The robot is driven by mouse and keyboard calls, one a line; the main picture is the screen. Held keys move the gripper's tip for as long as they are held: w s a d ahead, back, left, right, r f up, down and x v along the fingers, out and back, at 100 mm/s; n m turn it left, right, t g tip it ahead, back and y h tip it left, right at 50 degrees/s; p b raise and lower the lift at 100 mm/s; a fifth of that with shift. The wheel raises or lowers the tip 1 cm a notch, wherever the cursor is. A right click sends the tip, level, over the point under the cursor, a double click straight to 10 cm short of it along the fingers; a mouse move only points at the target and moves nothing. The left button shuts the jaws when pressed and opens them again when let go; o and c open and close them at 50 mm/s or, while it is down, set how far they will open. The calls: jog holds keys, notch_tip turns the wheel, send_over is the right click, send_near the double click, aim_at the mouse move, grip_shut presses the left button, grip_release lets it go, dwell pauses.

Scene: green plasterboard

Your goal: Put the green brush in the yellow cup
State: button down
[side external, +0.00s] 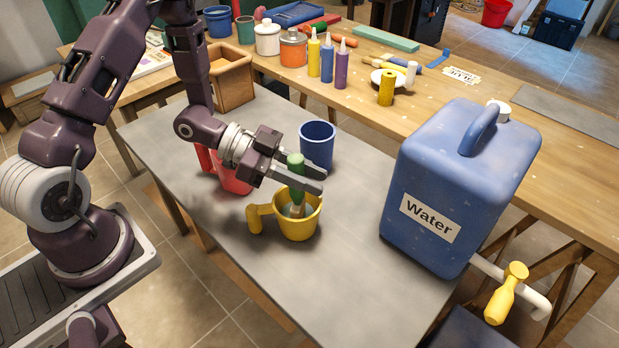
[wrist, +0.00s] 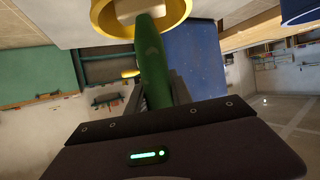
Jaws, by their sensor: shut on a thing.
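The green brush (side external: 296,166) stands roughly upright, its green handle between the fingers of my gripper (side external: 312,178). The brush's pale lower end is inside the mouth of the yellow cup (side external: 300,226), which stands upright on the grey table with its handle to the left. My gripper is shut on the brush just above the cup's rim. In the wrist view the green handle (wrist: 152,62) runs up from my gripper (wrist: 160,92) to the pale end, which overlaps the yellow cup's opening (wrist: 106,22). Whether the brush touches the cup's bottom is hidden.
A blue cup (side external: 317,150) stands just behind my gripper. A red cup (side external: 232,180) stands to the left, partly behind my arm. A large blue water jug (side external: 450,185) stands to the right. The grey table (side external: 350,290) is clear in front of the yellow cup.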

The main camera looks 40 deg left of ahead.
jog(key=c, duration=1.1)
grip_release()
jog(key=shift+f, duration=0.15)
jog(key=shift+c, duration=0.2)
